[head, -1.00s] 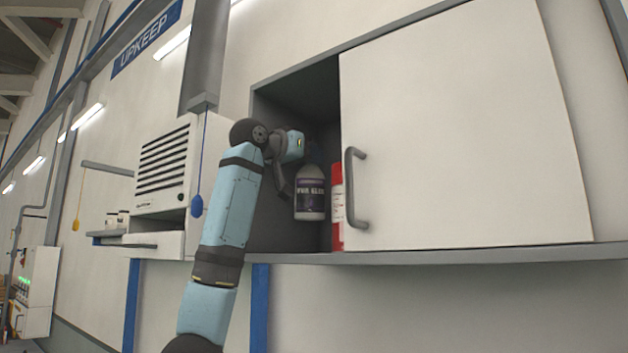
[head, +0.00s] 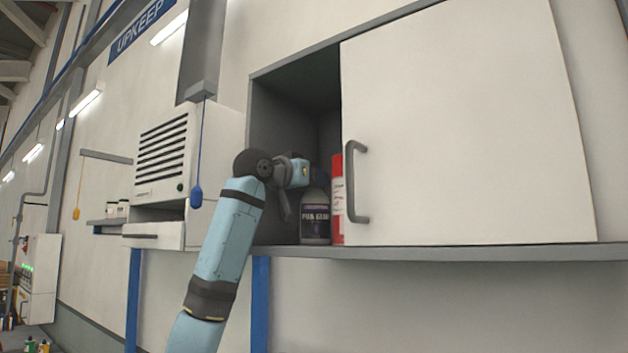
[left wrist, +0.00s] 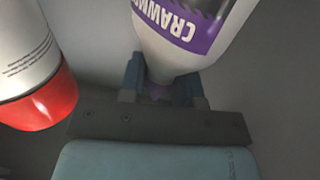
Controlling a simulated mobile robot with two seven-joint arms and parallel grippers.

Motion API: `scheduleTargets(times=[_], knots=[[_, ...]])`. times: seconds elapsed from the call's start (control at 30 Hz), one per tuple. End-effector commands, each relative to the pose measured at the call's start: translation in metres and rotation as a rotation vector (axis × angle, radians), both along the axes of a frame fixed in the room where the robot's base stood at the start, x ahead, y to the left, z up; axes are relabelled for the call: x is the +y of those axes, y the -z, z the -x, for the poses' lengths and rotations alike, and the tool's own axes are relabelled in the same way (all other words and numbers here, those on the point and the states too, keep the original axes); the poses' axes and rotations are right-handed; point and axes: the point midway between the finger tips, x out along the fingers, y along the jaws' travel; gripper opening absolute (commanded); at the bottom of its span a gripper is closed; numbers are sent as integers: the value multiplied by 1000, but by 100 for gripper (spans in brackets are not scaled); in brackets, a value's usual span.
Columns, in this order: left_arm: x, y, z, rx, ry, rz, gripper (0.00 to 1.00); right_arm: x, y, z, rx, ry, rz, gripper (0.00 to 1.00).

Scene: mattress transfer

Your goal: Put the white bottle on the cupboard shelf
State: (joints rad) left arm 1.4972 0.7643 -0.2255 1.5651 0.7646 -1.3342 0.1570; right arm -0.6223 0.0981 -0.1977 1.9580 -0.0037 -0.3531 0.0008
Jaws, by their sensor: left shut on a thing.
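The white bottle (head: 315,225), with a dark purple label, is upright in the open left part of the wall cupboard (head: 278,82). Its base is at about the level of the cupboard shelf (head: 275,240); I cannot tell for sure whether it touches. My left gripper (head: 308,178) reaches in from the left and is shut on the top of the bottle. In the left wrist view the bottle (left wrist: 190,45) has its narrow neck between the fingers (left wrist: 160,88). My right gripper is not in view.
A red and white can (head: 337,205) stands just right of the bottle; it also shows in the left wrist view (left wrist: 40,105). A white cupboard door (head: 470,130) with a grey handle (head: 352,185) covers the right part. A white louvred unit (head: 165,150) is left.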

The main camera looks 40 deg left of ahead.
Motion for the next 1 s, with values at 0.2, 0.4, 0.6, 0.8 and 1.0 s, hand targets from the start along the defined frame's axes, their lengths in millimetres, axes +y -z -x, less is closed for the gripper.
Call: scheduleTargets(times=[0.2, 0.4, 0.6, 0.8, 1.0], knots=[[0, 2, 0, 0, 0, 0, 54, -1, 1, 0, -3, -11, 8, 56], [0, 2, 0, 0, 0, 0, 57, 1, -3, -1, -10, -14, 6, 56], [0, 1, 5, -1, 0, 0, 57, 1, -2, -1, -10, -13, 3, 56], [1, 4, 40, -3, -2, -1, 57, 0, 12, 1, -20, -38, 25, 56], [2, 3, 84, -3, -2, -1, 57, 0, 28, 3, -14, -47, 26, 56]])
